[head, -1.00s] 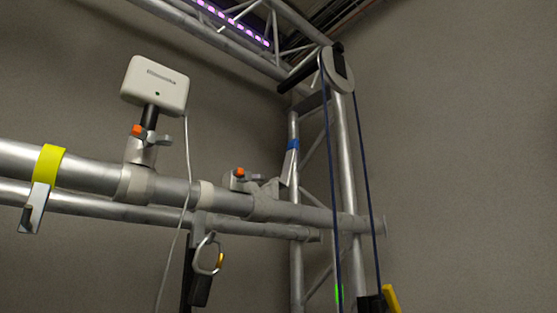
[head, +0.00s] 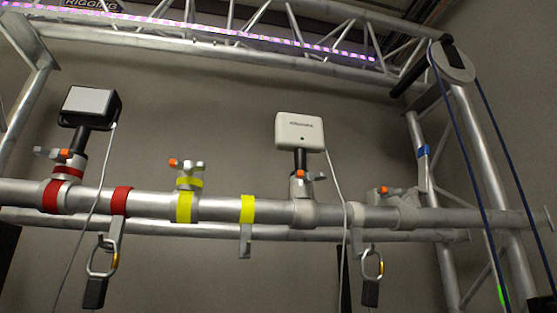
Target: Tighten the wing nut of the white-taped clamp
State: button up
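The clamp under the white box (head: 302,187) sits on the upper front pipe right of centre in the head view. Pale, whitish bands show around its collar and the pipe below it, and I take this to be the white-taped clamp. Its wing nut (head: 311,176) has an orange part and a grey wing on the right side; how tight it is cannot be told. A white box (head: 300,131) stands upright above it on a short black stem. My gripper is not in view.
A red-taped clamp (head: 65,178) holds a black box. A yellow-taped clamp (head: 188,182) holds none. Another orange-marked clamp (head: 385,197) sits to the right. Hooks hang below; a white cable (head: 341,230) and blue ropes (head: 462,140) hang nearby.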

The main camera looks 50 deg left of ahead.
aim_at(309, 176)
jog(key=u, duration=0.05)
jog(key=k, duration=0.4)
jog(key=u, duration=0.7)
